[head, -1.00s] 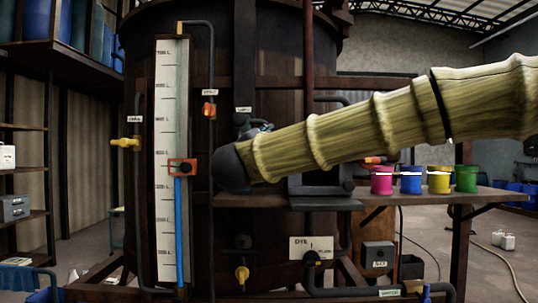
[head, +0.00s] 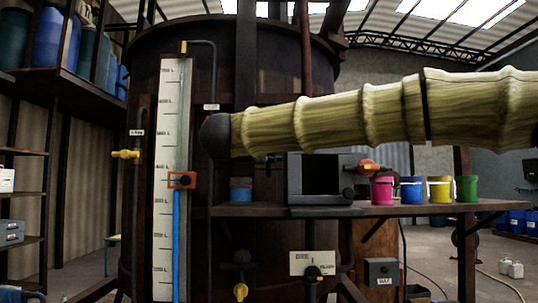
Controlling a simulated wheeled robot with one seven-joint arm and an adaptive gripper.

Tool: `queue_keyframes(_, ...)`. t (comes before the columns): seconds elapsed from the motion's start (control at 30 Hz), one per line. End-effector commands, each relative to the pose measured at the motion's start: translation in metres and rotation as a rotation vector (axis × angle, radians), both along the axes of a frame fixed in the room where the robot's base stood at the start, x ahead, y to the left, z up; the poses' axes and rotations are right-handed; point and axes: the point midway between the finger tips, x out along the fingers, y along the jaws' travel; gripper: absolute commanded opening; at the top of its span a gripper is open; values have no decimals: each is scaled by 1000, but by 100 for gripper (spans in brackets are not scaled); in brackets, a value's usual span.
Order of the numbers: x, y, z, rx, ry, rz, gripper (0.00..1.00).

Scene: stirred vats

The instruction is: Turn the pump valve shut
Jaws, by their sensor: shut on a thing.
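My arm reaches in from the right, and its dark rounded end joint (head: 214,136) lies in front of the vat (head: 260,65). My gripper is hidden behind the arm; I cannot see its jaws. A thin pipe (head: 213,75) runs down the vat's front to a small label (head: 211,107); the red valve below that label is hidden behind my joint. A yellow valve (head: 125,154) stands at the left, and another yellow valve (head: 240,291) shows low on the vat. The labels are too small to tell which valve is the pump's.
A white level gauge (head: 165,110) with an orange slider (head: 182,180) stands left of my joint. A shelf (head: 400,209) bears a blue can (head: 241,190) and pink (head: 381,191), blue (head: 411,191), yellow (head: 439,190) and green (head: 466,190) pots.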

Motion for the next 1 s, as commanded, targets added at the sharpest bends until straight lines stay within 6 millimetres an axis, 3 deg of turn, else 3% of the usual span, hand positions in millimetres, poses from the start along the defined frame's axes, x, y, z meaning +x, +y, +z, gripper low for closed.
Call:
queue_keyframes(0.57,0,-1,3,31,-4,-1,5)
queue_keyframes(0.6,0,-1,3,31,-4,-1,35)
queue_keyframes(1.0,-6,2,2,29,-2,0,35)
